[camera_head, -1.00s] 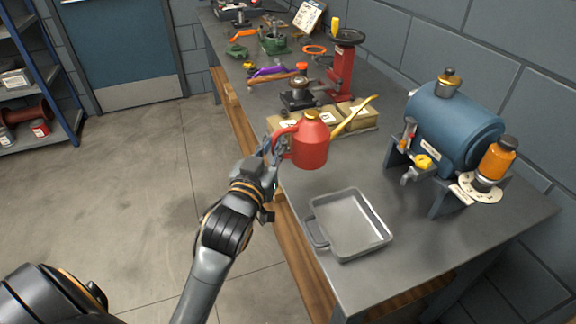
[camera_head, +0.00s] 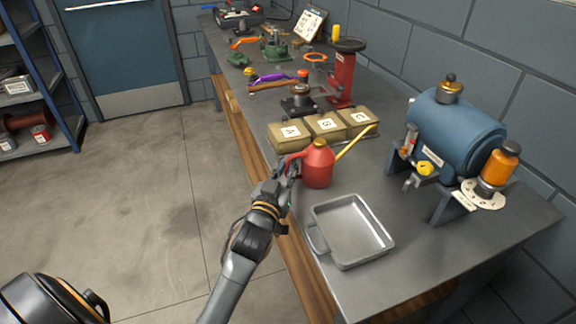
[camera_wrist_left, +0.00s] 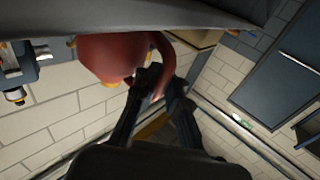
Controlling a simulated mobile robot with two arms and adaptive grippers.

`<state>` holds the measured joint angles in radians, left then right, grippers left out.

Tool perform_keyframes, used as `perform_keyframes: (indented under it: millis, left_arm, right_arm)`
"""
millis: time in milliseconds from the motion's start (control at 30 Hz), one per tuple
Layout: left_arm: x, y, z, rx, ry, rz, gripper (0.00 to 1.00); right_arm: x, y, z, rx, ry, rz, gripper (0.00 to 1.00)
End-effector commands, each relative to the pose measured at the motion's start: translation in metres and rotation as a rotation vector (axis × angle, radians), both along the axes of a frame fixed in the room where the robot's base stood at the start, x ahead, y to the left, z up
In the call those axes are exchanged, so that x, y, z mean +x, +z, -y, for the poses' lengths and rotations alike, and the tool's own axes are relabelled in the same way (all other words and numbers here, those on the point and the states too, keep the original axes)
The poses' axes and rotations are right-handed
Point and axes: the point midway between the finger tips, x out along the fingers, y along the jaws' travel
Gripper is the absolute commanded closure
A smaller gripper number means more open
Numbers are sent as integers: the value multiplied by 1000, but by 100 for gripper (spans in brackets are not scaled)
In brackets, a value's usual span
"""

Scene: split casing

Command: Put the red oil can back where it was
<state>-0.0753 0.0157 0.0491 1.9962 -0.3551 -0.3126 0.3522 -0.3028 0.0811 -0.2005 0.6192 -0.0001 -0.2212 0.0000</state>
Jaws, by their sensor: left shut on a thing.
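The red oil can (camera_head: 318,166) has a yellow spout pointing up and to the right and a brass-coloured cap. It is upright over the bench, between the lettered boxes and the grey tray. My left gripper (camera_head: 289,172) is shut on its red handle, on the can's left side. In the left wrist view the can (camera_wrist_left: 108,56) shows at top left, with its handle between the fingers of my left gripper (camera_wrist_left: 155,95). I cannot tell whether the can's base touches the bench. My right gripper is not in view.
A grey tray (camera_head: 322,213) lies in front of the can. Boxes marked A (camera_head: 290,144), B (camera_head: 326,134) and C (camera_head: 360,128) stand just behind it. A blue tank (camera_head: 440,128) on a stand is at right. Bare bench (camera_head: 365,180) lies between can and tank.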

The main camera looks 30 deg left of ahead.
Motion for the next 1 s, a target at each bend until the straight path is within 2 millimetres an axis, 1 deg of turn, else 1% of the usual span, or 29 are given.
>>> perform_keyframes:
  millis: [33,100,133,233,267,567,667,767,1000]
  left_arm:
    - [0,2,0,0,-1,6,100]
    - [0,0,0,0,-1,5,100]
    - [0,-2,0,1,0,0,86]
    - [0,-1,0,1,0,0,66]
    - [0,-1,0,1,0,0,64]
    - [0,0,0,1,0,1,64]
    - [-6,-1,1,0,-1,0,64]
    - [-19,-2,3,1,-1,-1,64]
    - [-68,-6,11,-1,0,-4,64]
  right_arm:
    - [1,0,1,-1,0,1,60]
    - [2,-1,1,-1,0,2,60]
    - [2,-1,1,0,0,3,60]
    - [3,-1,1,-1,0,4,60]
    - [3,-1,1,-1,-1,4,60]
    - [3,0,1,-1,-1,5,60]
    - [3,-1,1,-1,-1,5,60]
    - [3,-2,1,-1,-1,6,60]
    - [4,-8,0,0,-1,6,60]
